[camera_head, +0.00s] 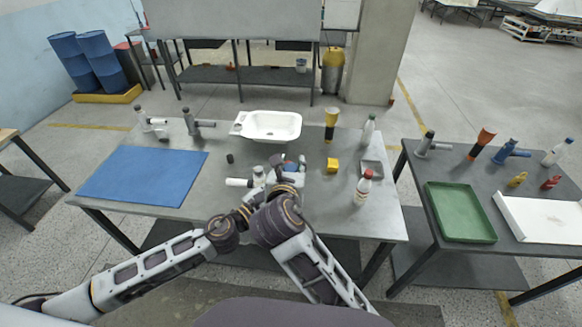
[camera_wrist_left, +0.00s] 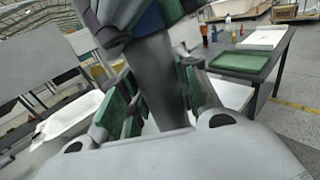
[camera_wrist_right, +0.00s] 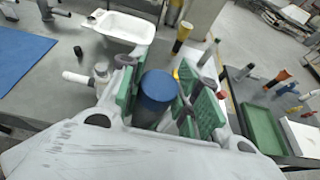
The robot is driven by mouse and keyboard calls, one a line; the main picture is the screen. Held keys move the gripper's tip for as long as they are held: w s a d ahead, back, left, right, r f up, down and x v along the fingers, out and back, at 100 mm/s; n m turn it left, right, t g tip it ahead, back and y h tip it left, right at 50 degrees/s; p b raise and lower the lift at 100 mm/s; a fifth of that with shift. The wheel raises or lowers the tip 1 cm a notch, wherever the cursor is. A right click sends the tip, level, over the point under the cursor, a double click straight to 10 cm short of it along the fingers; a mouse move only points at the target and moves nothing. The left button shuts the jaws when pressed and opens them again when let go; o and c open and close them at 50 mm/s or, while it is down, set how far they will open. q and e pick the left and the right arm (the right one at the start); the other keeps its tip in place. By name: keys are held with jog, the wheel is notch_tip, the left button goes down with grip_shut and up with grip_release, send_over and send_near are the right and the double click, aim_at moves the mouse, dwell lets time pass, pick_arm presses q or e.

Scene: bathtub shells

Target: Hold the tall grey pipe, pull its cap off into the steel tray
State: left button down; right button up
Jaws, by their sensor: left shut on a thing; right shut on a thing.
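The grey pipe (camera_wrist_left: 158,80) stands between the green finger pads of my left gripper (camera_wrist_left: 155,95), which is shut on it. The blue cap (camera_wrist_right: 158,86) is between the green pads of my right gripper (camera_wrist_right: 165,100), which is shut on it. In the left wrist view the blue cap (camera_wrist_left: 150,20) shows at the pipe's upper end, partly hidden by my right gripper. I cannot tell whether cap and pipe still touch. In the head view my two grippers meet at the table's middle and hide most of the pipe. The small steel tray (camera_head: 371,168) lies to the right.
A white basin (camera_head: 268,125) is behind, a white pipe fitting (camera_head: 238,182) just left. A blue mat (camera_head: 145,174) covers the table's left.

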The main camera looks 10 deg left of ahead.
aim_at(291, 167)
jog(key=shift+r, duration=0.3)
jog(key=shift+r, duration=0.55)
jog(key=shift+r, duration=0.35)
dwell(0.5)
jog(key=shift+r, duration=1.9)
jog(key=shift+f, duration=0.1)
